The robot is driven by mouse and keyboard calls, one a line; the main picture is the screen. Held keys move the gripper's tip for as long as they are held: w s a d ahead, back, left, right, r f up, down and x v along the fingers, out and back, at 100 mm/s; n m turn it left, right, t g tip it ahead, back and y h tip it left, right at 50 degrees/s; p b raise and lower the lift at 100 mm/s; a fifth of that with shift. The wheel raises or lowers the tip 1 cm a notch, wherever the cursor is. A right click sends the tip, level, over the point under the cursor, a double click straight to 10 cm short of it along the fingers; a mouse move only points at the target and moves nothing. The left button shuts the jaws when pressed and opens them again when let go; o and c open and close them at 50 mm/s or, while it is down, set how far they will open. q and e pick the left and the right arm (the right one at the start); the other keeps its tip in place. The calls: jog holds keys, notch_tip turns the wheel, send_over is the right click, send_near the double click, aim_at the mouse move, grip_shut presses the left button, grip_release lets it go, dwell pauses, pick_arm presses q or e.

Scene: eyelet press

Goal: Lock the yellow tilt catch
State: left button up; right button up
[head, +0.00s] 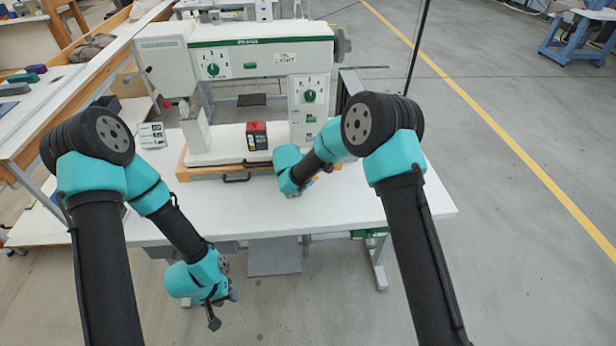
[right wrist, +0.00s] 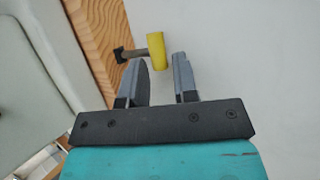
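The yellow tilt catch (right wrist: 156,51) shows in the right wrist view as a yellow cylinder on a dark stem, beside a wooden base edge. My right gripper (right wrist: 166,66) is open. Its two grey fingers point towards the catch, which shows just beyond the fingertips; no contact is visible. My left gripper (head: 213,318) hangs low in front of the table's front edge, away from the press. Its fingers are too small and dark to read.
The white-and-green press (head: 255,50) stands at the back on a wooden base (head: 184,168) with a dark handle (head: 236,178) at its front. A red-and-black box (head: 257,136) stands on the press bed. The white tabletop (head: 225,212) is clear in front and to the right.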

jog(key=shift+c, duration=0.2)
grip_shut()
jog(key=shift+w+r+g, duration=0.1)
jog(key=shift+r+g, duration=0.05)
jog(key=shift+g, duration=0.15)
jog(key=shift+w+r+n+g, duration=0.2)
jog(key=shift+r+g, duration=0.25)
jog(key=shift+g, duration=0.4)
jog(key=shift+w+r+n+g, duration=0.2)
jog(key=shift+r+g, duration=0.2)
jog(key=shift+g, duration=0.45)
jog(key=shift+o, duration=0.2)
grip_release()
jog(key=shift+s, duration=0.1)
